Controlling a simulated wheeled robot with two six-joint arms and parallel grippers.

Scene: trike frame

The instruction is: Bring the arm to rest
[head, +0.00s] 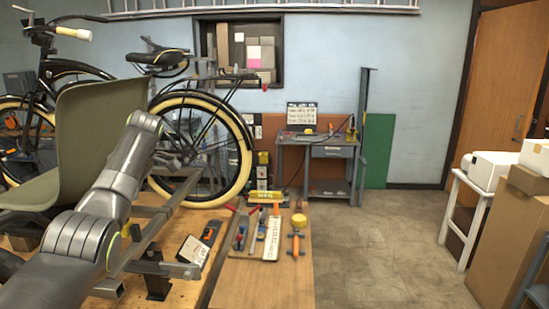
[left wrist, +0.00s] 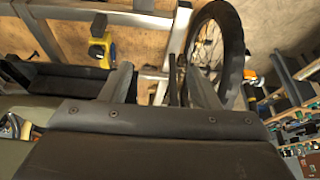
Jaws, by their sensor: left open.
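My left arm (head: 115,185) comes in from the left in the head view, raised and bent over the metal trike frame (head: 165,222). Its upper end is beside the olive seat (head: 95,135), and the gripper is hard to make out there. In the left wrist view my left gripper (left wrist: 160,85) is open, its two fingers spread wide with nothing held between them. Beyond the fingers are silver frame tubes (left wrist: 110,14) and a spoked wheel (left wrist: 215,50). My right gripper is in neither view.
A wooden bench (head: 262,285) holds several hand tools, including an orange-handled one (head: 296,240). A yellow-and-black item (left wrist: 100,48) lies near the frame tubes. A bicycle wheel (head: 245,150) stands behind the arm. Open floor (head: 375,235) lies right of the bench, before white boxes (head: 492,170).

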